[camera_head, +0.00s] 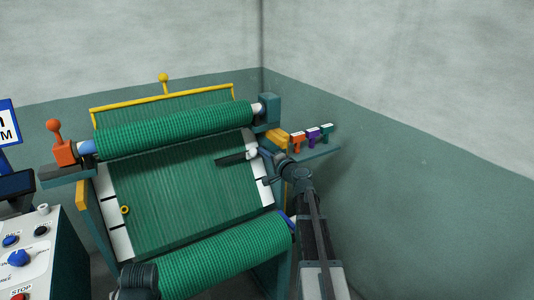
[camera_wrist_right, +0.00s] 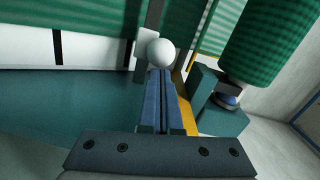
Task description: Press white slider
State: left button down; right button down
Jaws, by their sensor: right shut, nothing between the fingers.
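The white slider shows in the right wrist view as a round white knob (camera_wrist_right: 160,52) on a white block, joined to a dark bar that runs up across the green net. In the head view its dark bar (camera_head: 232,159) lies over the right part of the net, by the white side strip. My right gripper (camera_wrist_right: 160,74) is shut and empty, its blue-grey fingertips at the lower side of the knob. Whether they touch it, I cannot tell. In the head view the right gripper (camera_head: 268,155) hides most of the knob.
The green net machine has an upper roll (camera_head: 175,128) and a lower roll (camera_head: 215,258). An orange handle (camera_head: 63,150) stands at left, and a control panel (camera_head: 30,250) at lower left. A shelf (camera_head: 318,150) with coloured clips is right of the gripper, near the wall.

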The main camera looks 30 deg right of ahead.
jog(key=a, duration=1.1)
jog(key=shift+s+a, duration=0.2)
jog(key=shift+s, duration=0.15)
